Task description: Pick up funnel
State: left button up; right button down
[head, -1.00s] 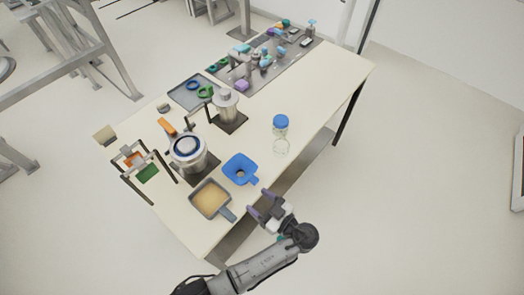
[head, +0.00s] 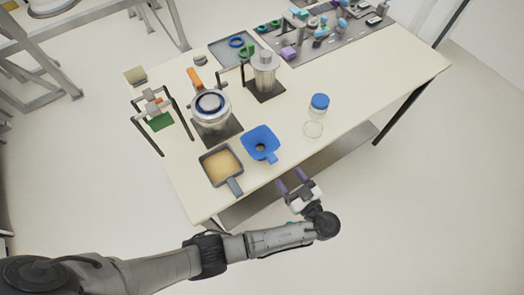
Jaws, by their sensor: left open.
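The blue funnel (head: 262,141) lies on the table (head: 365,97) near its front edge, its wide square mouth facing up and a small tab toward the front. My left gripper (head: 291,181) is open and empty. It is just off the table's front edge, in front of and slightly right of the funnel, apart from it, with its purple fingertips pointing toward the table. My right gripper is not in view.
A pan of tan material (head: 221,166) sits close left of the funnel. A metal pot (head: 211,115) stands behind it, a metal canister (head: 265,75) further back. A blue-lidded jar (head: 319,104) and a clear dish (head: 313,129) are to the right. Table space between is clear.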

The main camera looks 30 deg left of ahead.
pick_arm(q)
jog(key=shift+w+a+f, duration=0.35)
jog(key=shift+w+a, duration=0.25)
jog(key=shift+a, duration=0.55)
jog(key=shift+w+a+f, duration=0.3)
jog(key=shift+w+a, duration=0.3)
jog(key=shift+a, duration=0.5)
jog(key=shift+w+a+f, duration=0.35)
jog(key=shift+w+a, duration=0.25)
jog(key=shift+a, duration=0.55)
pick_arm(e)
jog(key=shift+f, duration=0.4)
pick_arm(q)
jog(key=shift+d, duration=0.1)
jog(key=shift+c, duration=0.2)
jog(key=c, duration=1)
jog(key=shift+o, duration=0.2)
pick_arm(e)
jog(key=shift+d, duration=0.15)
